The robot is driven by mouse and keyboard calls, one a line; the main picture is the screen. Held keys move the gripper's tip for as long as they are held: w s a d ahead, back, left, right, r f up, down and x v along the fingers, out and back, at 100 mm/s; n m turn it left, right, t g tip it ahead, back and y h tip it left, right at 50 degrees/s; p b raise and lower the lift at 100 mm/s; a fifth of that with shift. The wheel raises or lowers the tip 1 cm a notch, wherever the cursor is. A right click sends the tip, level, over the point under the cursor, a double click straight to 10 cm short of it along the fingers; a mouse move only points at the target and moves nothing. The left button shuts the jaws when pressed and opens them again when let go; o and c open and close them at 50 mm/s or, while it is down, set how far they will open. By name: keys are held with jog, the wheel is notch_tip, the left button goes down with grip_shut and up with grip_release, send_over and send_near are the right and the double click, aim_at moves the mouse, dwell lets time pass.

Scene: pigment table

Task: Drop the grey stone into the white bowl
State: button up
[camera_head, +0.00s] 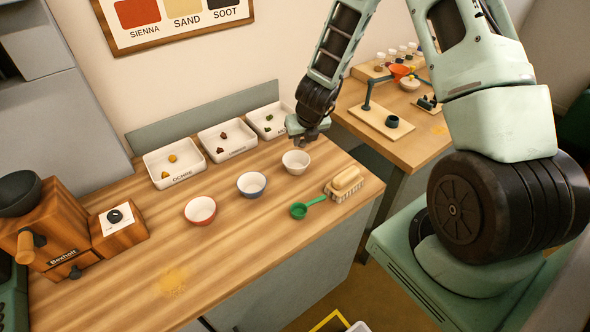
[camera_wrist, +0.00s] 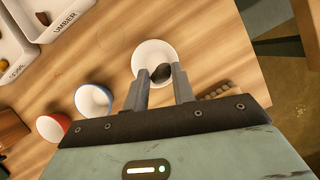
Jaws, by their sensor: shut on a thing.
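The white bowl (camera_head: 295,163) stands upright on the wooden table, right of the blue bowl. It also shows in the wrist view (camera_wrist: 146,50), beyond my fingertips. My gripper (camera_head: 306,138) points down above the bowl, apart from the table. In the wrist view, my gripper (camera_wrist: 160,78) is shut on a dark grey stone (camera_wrist: 161,72) held between the fingertips. The stone overlaps the bowl's inside in that view. In the head view I cannot make out the stone at the fingers.
A blue bowl (camera_head: 251,185) and a red bowl (camera_head: 200,211) stand left of the white bowl. A green scoop (camera_head: 308,207) and a brush (camera_head: 345,183) lie at its front right. White trays (camera_head: 174,180) with coloured pieces line the back. A wooden grinder (camera_head: 55,225) stands left.

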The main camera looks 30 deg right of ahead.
jog(key=shift+f, duration=0.4)
jog(key=o, duration=1)
jog(key=shift+o, duration=0.2)
jog(key=shift+r, duration=0.1)
jog(key=p+v, duration=0.4)
jog(key=v, duration=1.3)
jog(key=shift+s, duration=0.15)
jog(key=shift+r, duration=0.1)
